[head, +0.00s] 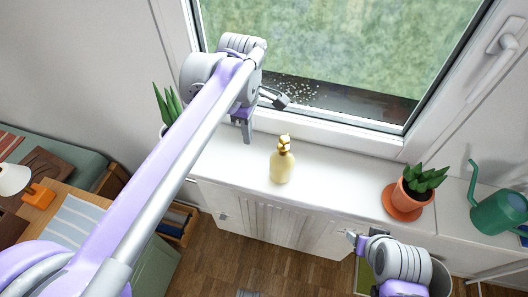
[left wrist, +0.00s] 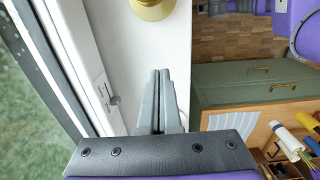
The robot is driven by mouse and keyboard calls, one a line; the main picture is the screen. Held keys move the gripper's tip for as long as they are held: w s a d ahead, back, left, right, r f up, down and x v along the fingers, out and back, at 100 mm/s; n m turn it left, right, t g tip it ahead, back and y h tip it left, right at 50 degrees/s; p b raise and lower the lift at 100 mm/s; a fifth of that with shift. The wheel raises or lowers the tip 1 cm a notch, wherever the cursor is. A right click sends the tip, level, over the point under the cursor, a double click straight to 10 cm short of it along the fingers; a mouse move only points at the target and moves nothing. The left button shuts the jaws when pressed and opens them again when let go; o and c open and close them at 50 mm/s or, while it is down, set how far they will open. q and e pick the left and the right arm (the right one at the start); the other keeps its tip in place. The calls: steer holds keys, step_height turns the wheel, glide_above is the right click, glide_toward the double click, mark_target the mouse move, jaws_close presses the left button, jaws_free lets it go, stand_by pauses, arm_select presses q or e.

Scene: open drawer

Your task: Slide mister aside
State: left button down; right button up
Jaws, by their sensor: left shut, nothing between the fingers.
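The mister (head: 282,165), a pale yellow bottle with a gold top, stands upright on the white windowsill (head: 330,165). Its gold part also shows at the top edge of the left wrist view (left wrist: 152,8), cut off by the frame. My left gripper (head: 247,139) is over the sill to the left of the mister, apart from it, with fingers pointing down. In the left wrist view its fingers (left wrist: 160,74) are together and empty. My right gripper (head: 353,239) is low in front of the sill, to the right; its finger opening is too small to make out.
A potted succulent (head: 415,189) on a terracotta saucer (head: 395,209) stands right of the mister, with a green watering can (head: 497,212) farther right. Another plant (head: 168,104) is at the left end, partly behind my arm. The sill between mister and succulent is clear. The window (head: 330,50) rises behind.

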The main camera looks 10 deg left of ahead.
arm_select(q)
step_height(320, 180, down, 10)
steer(key=shift+d+r, duration=0.1)
steer(key=shift+d, duration=0.05)
steer(key=d, duration=0.3)
steer(key=shift+d, duration=0.2)
steer(key=shift+s+d, duration=0.1)
steer(key=shift+d, duration=0.25)
steer(key=d, duration=1.9)
steer(key=shift+s+b, duration=0.3)
steer(key=shift+b, duration=0.05)
steer(key=shift+a, duration=0.1)
